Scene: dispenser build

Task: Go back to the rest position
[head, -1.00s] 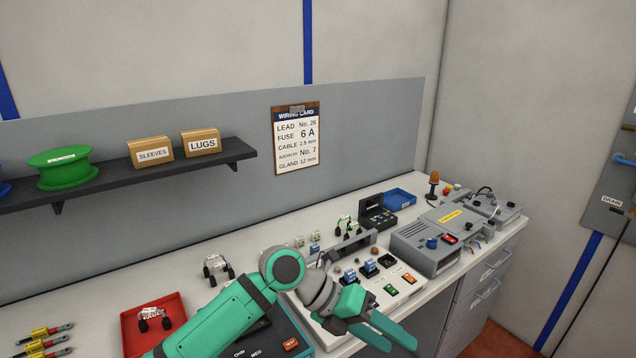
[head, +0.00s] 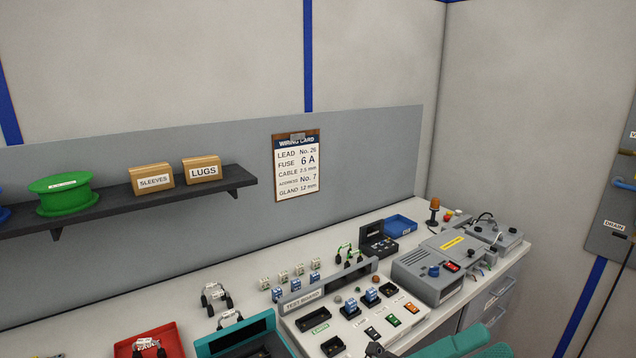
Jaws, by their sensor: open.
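My gripper (head: 497,338) shows only in part at the bottom edge of the head view, right of centre. The rest of the gripper and the arm are below the picture.
A dark shelf (head: 112,206) and a wiring card (head: 296,170) are on the back panel.

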